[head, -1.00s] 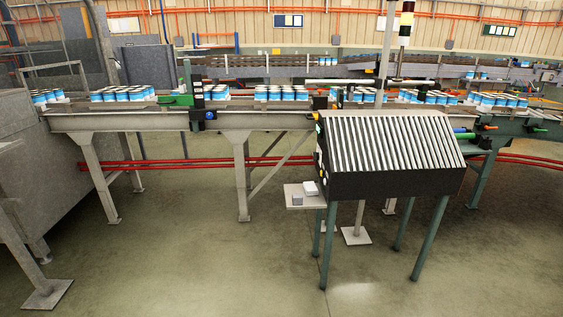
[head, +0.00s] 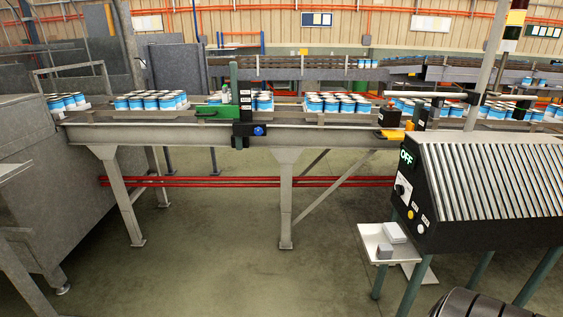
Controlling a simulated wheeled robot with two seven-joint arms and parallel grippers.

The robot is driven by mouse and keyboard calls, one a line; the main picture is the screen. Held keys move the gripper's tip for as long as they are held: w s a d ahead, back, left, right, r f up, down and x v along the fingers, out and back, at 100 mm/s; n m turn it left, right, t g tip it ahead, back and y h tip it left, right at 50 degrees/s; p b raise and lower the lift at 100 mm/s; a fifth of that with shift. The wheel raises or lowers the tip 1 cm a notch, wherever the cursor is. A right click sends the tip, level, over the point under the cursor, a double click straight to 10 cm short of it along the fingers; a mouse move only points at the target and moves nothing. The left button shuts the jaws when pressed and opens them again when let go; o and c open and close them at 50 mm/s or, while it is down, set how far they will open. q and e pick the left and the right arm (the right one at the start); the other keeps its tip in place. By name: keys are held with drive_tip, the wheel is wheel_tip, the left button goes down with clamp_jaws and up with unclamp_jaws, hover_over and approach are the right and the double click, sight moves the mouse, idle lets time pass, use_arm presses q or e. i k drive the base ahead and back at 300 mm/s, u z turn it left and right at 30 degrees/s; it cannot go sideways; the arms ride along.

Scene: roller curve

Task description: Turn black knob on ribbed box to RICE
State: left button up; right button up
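The ribbed box (head: 490,180) stands on green legs at the right, with a sloped ribbed top and a black side panel facing left. A small green display on the panel (head: 406,157) reads OFF. The black knob (head: 400,189) sits on a pale plate below the display; its labels are too small to read. An amber button (head: 410,214) and a white button (head: 421,228) are below the knob.
A conveyor (head: 200,138) carrying groups of blue-and-white cans runs behind the box. A small shelf (head: 374,236) with two small boxes juts out left of the ribbed box. A grey machine (head: 35,185) stands at far left. The floor (head: 220,265) between is clear.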

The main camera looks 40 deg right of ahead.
sight(399, 189)
drive_tip(key=i, duration=2.55)
drive_tip(key=z, duration=1.25)
drive_tip(key=i, duration=1.1)
drive_tip(key=z, duration=1.55)
drive_tip(key=i, duration=0.5)
drive_tip(key=z, duration=0.3)
